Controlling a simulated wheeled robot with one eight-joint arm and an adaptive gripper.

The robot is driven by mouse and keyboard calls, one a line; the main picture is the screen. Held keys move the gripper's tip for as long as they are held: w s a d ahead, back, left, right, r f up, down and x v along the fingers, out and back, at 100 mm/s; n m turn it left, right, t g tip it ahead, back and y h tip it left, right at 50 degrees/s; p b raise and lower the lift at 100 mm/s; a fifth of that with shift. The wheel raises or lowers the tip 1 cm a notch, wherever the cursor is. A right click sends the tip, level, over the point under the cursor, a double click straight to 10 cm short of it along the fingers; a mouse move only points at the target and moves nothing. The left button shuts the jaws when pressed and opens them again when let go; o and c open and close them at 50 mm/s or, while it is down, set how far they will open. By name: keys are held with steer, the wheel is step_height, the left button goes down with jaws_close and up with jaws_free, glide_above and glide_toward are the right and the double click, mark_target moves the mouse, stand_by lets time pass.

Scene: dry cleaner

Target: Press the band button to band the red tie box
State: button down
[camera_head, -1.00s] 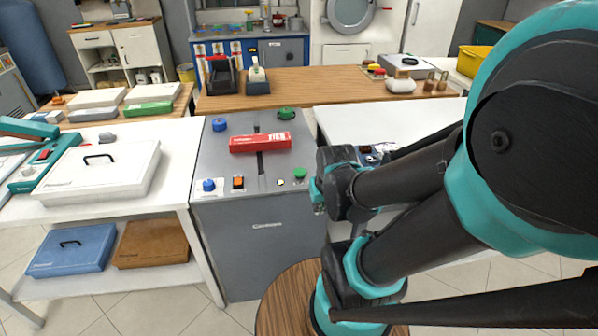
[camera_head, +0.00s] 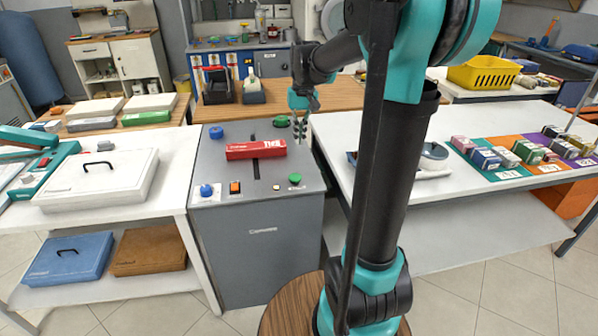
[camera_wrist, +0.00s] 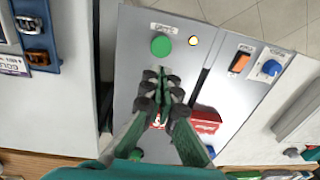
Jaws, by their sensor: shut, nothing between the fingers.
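The red tie box (camera_head: 256,150) lies across the dark slot on top of the grey machine (camera_head: 262,238). In the wrist view the box (camera_wrist: 206,121) is partly hidden behind my fingers. A round green button (camera_head: 295,178) is at the machine's front right corner; in the wrist view it (camera_wrist: 161,46) has a label too small to read surely. My gripper (camera_head: 299,130) is shut and empty, pointing down above the machine's right edge, behind the green button and right of the box. In the wrist view my fingertips (camera_wrist: 164,78) appear just short of the green button, without visible contact.
A small lit lamp (camera_wrist: 193,40), an orange switch (camera_head: 235,187) and a blue knob (camera_head: 206,190) line the machine's front. Another blue knob (camera_head: 215,132) and a green knob (camera_head: 281,121) sit at its back. A white table (camera_head: 440,200) adjoins on the right.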

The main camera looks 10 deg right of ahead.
mark_target(296, 176)
steer(key=shift+w+r, duration=0.3)
steer(key=shift+r, duration=0.05)
steer(key=f, duration=0.9)
steer(key=a+f, duration=0.1)
steer(key=f, duration=0.4)
steer(key=shift+w, duration=0.1)
steer(key=shift+f, duration=0.1)
